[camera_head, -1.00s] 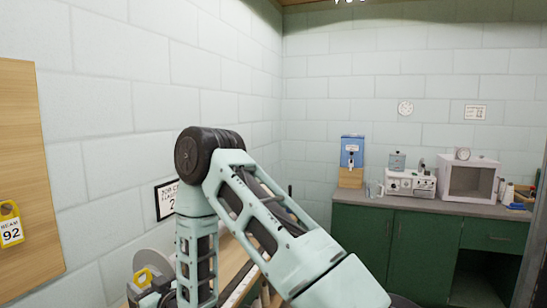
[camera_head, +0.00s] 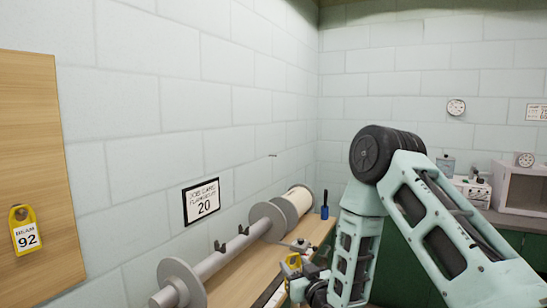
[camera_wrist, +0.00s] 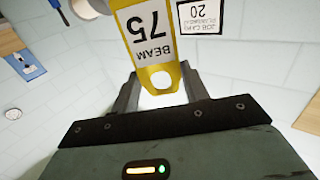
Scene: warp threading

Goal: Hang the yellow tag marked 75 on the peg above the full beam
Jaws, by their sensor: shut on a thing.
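The yellow tag (camera_wrist: 148,42) reads BEAM 75, upside down in the wrist view. My gripper (camera_wrist: 160,88) is shut on it near its holed end. In the head view the yellow tag (camera_head: 293,261) is small, low over the bench beside my gripper (camera_head: 300,273), with its number unreadable there. The full beam (camera_head: 299,201), wound with pale yarn, lies at the far end of the bench. A small dark peg (camera_head: 272,155) sticks out of the wall above it, with nothing seen hanging on it.
A bare beam (camera_head: 222,258) with grey flanges lies nearer. A job card (camera_head: 201,201) reading 20 is on the wall. A wooden board (camera_head: 40,150) at left holds a yellow tag marked 92 (camera_head: 26,230). A blue-handled tool (camera_head: 324,205) stands past the full beam.

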